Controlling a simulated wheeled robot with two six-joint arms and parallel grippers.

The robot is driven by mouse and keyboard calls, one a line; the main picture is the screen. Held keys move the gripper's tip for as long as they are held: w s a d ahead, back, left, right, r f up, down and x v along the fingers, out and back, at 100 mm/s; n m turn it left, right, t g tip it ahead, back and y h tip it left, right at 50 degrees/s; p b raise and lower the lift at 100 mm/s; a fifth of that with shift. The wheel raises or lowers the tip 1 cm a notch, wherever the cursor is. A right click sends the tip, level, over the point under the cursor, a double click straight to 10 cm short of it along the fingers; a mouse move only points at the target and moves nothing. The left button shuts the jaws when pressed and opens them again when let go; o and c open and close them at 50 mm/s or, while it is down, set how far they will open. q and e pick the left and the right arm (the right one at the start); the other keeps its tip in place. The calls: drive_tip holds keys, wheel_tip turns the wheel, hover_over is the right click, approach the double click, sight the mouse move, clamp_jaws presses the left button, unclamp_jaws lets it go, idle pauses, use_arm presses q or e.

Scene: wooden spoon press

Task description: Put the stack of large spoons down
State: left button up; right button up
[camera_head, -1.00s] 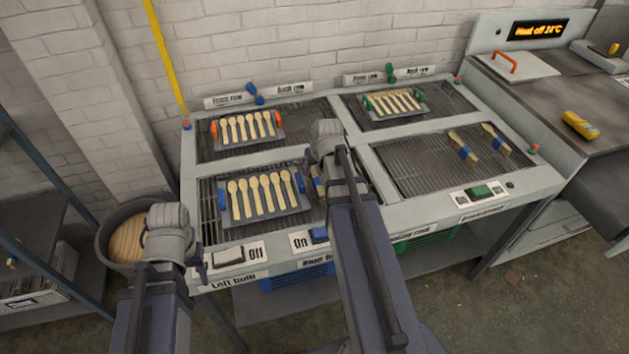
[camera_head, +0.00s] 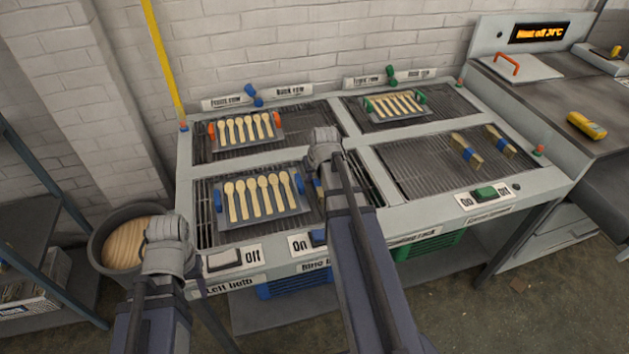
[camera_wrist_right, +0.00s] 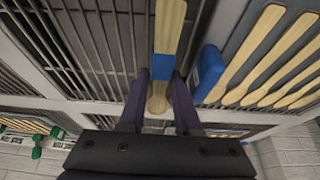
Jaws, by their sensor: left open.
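A stack of large spoons with a blue band (camera_head: 318,187) is partly hidden behind my right arm, just right of the blue-ended tray, over the front left grate. In the right wrist view the blue band (camera_wrist_right: 178,70) and a pale handle lie at my right gripper (camera_wrist_right: 160,82), with a spoon bowl between its two fingers. Whether the fingers press on the stack is unclear. In the head view the right fingertips are hidden behind the wrist. My left gripper (camera_head: 194,284) is open, near the table's front left corner, apart from the spoons.
The blue-ended tray (camera_head: 240,220) holds several spoons close beside the stack. Orange-ended (camera_head: 222,146) and green-ended (camera_head: 371,117) trays sit behind. Two banded stacks (camera_head: 466,147) lie on the front right grate, which has free room. A round bin (camera_head: 100,252) stands at the left.

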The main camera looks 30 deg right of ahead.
sight(315, 175)
clamp_jaws()
idle(0.4)
wheel_tip(315, 175, up, 10)
drive_tip(key=p, duration=1)
